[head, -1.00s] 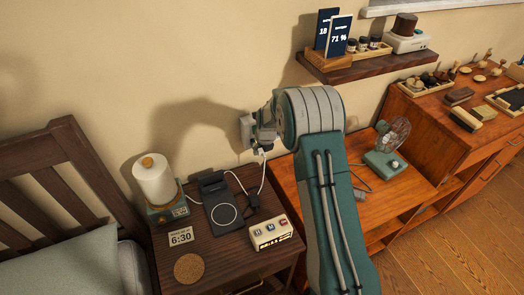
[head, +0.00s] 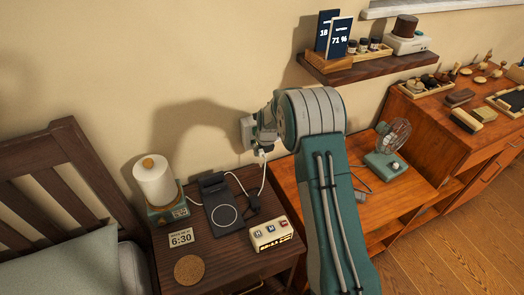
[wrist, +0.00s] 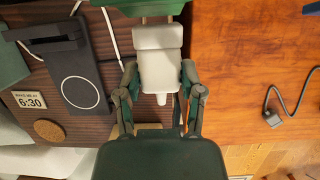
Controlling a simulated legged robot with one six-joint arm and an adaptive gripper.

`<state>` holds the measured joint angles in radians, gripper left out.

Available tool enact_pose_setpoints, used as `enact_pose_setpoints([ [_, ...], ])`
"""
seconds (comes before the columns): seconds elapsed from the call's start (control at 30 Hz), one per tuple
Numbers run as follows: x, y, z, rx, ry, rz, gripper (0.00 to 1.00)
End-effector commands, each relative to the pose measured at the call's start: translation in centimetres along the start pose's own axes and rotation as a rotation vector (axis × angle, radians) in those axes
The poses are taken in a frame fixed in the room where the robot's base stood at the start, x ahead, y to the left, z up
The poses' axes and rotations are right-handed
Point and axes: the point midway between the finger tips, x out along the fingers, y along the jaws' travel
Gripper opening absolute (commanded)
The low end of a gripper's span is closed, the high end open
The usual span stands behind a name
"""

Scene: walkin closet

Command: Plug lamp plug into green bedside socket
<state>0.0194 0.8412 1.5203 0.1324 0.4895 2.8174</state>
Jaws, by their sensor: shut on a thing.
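My gripper (wrist: 159,92) is shut on a white plug (wrist: 158,60), one finger on each side. The plug's tapered tail points back toward my palm. A green block, likely the green socket (wrist: 125,10), sits at the top edge of the wrist view, just ahead of the plug's front. A narrow gap seems to show between them; I cannot tell whether the pins are in. The lamp (head: 155,182), with a white shade and green base, stands on the nightstand.
The nightstand (head: 212,268) holds a dark charging pad (head: 222,206), a cream button box (head: 270,235), a 6:30 card (head: 181,238) and a cork coaster (head: 188,269). White cords run near the wall. A grey plug (wrist: 273,118) lies to the right. A fan (head: 388,150) stands right, below a shelf (head: 370,66).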

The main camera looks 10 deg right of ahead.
Motion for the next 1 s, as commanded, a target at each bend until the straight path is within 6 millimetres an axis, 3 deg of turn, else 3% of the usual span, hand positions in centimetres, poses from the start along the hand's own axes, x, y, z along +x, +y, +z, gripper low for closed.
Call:
enact_pose_setpoints([
  [1.0, 0.17, 0.00, 0.65, 0.000, 0.000, 0.000, 0.00],
])
